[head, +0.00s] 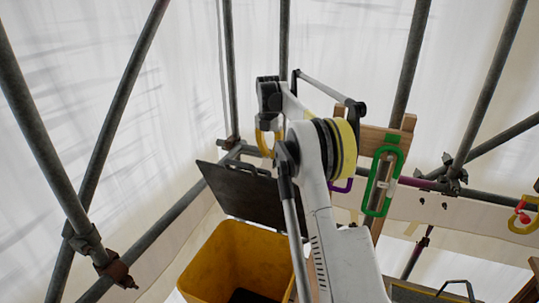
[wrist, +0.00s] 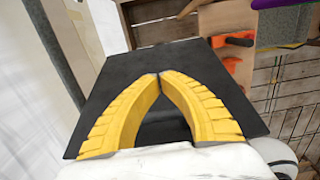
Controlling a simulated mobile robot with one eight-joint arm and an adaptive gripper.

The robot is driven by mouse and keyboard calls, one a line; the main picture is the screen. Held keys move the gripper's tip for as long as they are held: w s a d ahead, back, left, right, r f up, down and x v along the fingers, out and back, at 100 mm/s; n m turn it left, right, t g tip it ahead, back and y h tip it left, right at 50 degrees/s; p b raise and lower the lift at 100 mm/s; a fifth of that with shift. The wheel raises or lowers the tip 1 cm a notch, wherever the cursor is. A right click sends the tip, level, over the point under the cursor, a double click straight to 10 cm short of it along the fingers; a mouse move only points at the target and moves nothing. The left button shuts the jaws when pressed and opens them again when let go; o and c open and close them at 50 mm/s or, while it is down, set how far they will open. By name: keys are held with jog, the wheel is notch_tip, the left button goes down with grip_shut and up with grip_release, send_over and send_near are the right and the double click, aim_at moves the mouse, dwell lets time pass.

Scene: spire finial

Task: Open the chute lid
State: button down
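The chute lid (head: 243,192) is a flat dark panel. In the head view it stands raised and tilted behind the yellow chute (head: 232,262), whose mouth shows open below it. A dark handle bar runs along the lid's upper edge. My gripper (head: 266,146) has yellow fingers and is just above that edge, partly hidden by my arm. In the wrist view the dark lid (wrist: 105,93) lies behind my gripper (wrist: 159,76). The fingertips meet with nothing clearly held between them. I cannot tell whether they touch the lid.
Grey scaffold poles (head: 120,110) and white sheeting surround the place. A wooden board (head: 372,142) at the right carries a green link-shaped piece (head: 382,182). A yellow ring with a red part (head: 524,214) is at the far right. Orange pieces (wrist: 236,72) show in the wrist view.

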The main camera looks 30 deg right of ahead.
dwell(0.4)
notch_tip(320, 180, up, 12)
jog(key=f, duration=0.1)
jog(key=s+a+r+h+p, duration=0.1)
jog(key=a+r+h+p, duration=0.2)
jog(key=a, duration=1.1)
jog(key=s+a+f+t+p, duration=0.2)
jog(key=s+a+p, duration=0.2)
jog(key=s+a, duration=0.6)
jog(key=w+d+f, duration=0.1)
jog(key=d+f, duration=0.1)
jog(key=w+d+f, duration=0.2)
jog(key=f, duration=0.1)
jog(key=w+d+f, duration=0.1)
jog(key=d+f, duration=0.1)
jog(key=f, duration=0.1)
jog(key=shift+w+d+f, duration=0.15)
jog(key=shift+d, duration=0.15)
jog(key=shift+d, duration=0.1)
